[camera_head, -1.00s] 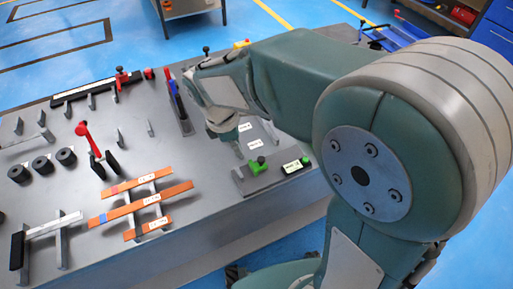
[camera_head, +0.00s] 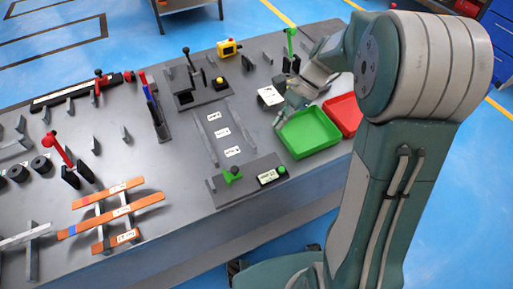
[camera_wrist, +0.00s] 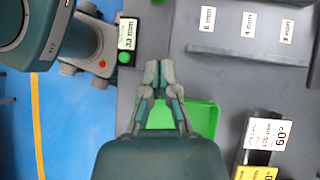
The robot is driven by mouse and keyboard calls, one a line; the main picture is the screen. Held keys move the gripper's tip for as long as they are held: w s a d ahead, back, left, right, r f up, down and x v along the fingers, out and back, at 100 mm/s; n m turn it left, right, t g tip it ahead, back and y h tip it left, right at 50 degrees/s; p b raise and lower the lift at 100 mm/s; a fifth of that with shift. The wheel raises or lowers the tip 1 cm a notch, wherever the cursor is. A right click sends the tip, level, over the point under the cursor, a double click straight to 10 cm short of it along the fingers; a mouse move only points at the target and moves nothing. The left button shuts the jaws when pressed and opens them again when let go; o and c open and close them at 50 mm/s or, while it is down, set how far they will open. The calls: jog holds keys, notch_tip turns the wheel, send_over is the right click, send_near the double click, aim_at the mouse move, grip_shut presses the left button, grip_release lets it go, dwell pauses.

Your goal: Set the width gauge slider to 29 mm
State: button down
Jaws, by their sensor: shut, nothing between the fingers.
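The width gauge is a grey plate (camera_head: 247,188) at the table's front edge. Its green slider (camera_head: 232,175) stands at the plate's left part. A small display (camera_head: 267,177) and a green button (camera_head: 281,170) are at its right. In the wrist view, the display (camera_wrist: 128,34) seems to read 33 mm, with the green button (camera_wrist: 124,58) beside it; the slider is not in that view. My gripper (camera_head: 279,120) is shut and empty, above the left edge of the green tray, apart from the gauge. The wrist view shows its fingertips together (camera_wrist: 158,72).
The green tray (camera_head: 309,150) and a red tray (camera_head: 349,128) lie right of the gauge. A white-labelled block (camera_head: 270,96) stands behind the green tray. Low grey rails (camera_head: 206,137) flank thickness labels behind the gauge.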

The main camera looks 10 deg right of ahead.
send_near(239, 172)
jog(key=f, duration=0.1)
jog(key=a+f, duration=0.1)
jog(key=f, duration=0.1)
jog(key=shift+f, duration=0.2)
jog(key=shift+s+a+f, duration=0.1)
jog(key=shift+s+a, duration=0.5)
jog(key=shift+a, duration=0.3)
jog(key=shift+s+a+f, duration=0.1)
jog(key=shift+s+a, duration=0.1)
jog(key=shift+a, duration=0.65)
jog(key=shift+s+a+f, duration=0.1)
jog(key=shift+s+a, duration=0.1)
jog(key=shift+a, duration=0.1)
